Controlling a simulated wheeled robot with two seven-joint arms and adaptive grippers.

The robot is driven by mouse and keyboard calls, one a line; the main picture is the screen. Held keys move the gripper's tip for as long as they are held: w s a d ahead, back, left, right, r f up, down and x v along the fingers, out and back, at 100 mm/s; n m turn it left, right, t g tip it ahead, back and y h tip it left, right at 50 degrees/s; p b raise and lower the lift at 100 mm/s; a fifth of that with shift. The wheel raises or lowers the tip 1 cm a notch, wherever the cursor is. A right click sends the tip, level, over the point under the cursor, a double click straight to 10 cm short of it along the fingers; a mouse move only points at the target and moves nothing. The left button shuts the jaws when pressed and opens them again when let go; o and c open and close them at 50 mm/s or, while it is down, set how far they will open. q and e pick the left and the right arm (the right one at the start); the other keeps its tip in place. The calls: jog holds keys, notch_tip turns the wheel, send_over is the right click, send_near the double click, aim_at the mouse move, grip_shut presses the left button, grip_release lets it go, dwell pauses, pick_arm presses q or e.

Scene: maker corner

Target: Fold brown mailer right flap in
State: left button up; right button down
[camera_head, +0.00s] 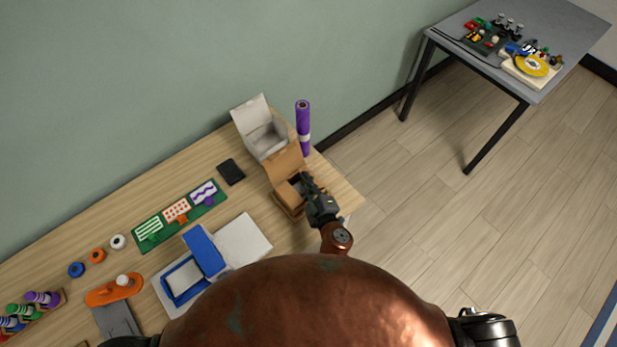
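The brown mailer (284,201) is an open cardboard box near the right end of the wooden workbench. Its lid (285,162) stands up at the back, toward the wall. My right gripper (306,180) reaches over the right side of the mailer, with its fingers at or just inside that edge. The gripper and its arm hide most of the right wall and the right flap, so the flap's angle and any contact are unclear. The fingers are too small to tell open from shut. My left gripper is not in view.
An open white box (264,137) stands just behind the mailer. A purple roll (303,125) stands upright behind it to the right. A black flat item (231,171) lies to the left. A blue-lidded box (205,250) and a green board (168,222) lie further left.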

jog(key=shift+f+n+h+b, duration=0.3)
jog(key=shift+f+n+b, duration=0.15)
jog(key=shift+b, duration=0.1)
jog(key=shift+r, duration=0.15)
jog(key=c, duration=2.7)
grip_release()
jog(key=o, duration=0.5)
jog(key=shift+c, duration=0.2)
jog(key=shift+a, duration=0.1)
jog(key=v, duration=1.2)
jog(key=shift+s+f, duration=0.1)
jog(key=shift+f, duration=0.15)
jog(key=shift+c, duration=0.3)
